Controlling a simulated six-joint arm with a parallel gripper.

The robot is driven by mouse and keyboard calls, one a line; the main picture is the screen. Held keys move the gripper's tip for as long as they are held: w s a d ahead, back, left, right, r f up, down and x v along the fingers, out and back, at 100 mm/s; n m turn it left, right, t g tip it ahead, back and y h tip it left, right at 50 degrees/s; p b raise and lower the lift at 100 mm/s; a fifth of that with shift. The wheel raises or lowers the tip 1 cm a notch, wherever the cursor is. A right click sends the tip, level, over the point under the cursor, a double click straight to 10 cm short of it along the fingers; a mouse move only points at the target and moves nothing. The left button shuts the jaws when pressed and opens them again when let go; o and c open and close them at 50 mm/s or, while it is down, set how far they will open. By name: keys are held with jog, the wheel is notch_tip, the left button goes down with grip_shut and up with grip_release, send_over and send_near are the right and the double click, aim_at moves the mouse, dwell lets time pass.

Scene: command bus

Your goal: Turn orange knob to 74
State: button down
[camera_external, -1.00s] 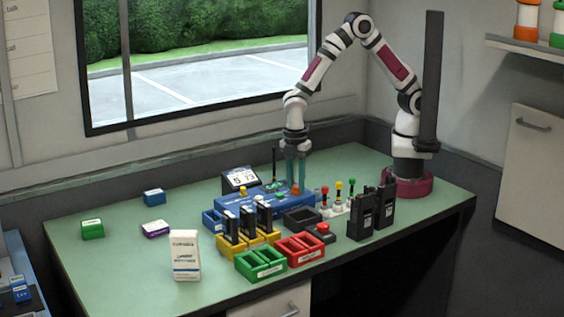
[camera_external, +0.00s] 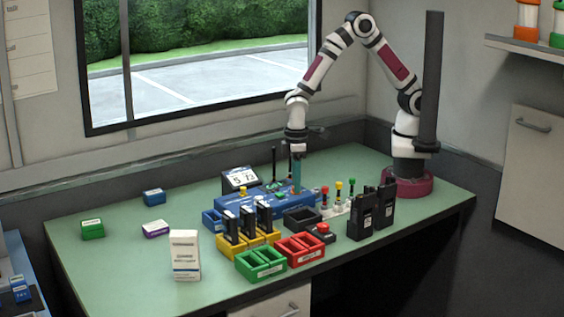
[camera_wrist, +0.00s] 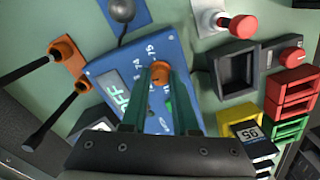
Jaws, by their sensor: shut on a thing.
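The orange knob (camera_wrist: 160,73) sits on top of the blue radio-like box (camera_wrist: 105,68), with printed numbers around it; 75 and 74 are legible beside it. My gripper (camera_wrist: 160,78) points down with its two teal fingers on either side of the knob, shut on it. Which number the knob points to cannot be told. In the external view, the blue box (camera_external: 238,201) stands mid-table and my gripper (camera_external: 297,188) comes down on its right end. The fingers mostly hide the knob there.
A small display (camera_external: 240,179) stands behind the box, its digits hard to read. Yellow holders (camera_external: 232,249) with black devices, a black tray (camera_external: 302,218), red bins (camera_external: 300,250) and black radios (camera_external: 362,218) crowd the front and right.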

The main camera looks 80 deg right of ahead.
jog(key=m, duration=0.8)
jog(key=shift+m, duration=0.3)
dwell(0.3)
jog(key=c, duration=0.7)
grip_release()
notch_tip(320, 180, up, 16)
jog(key=shift+s+d+f, duration=0.1)
jog(key=shift+d, duration=0.05)
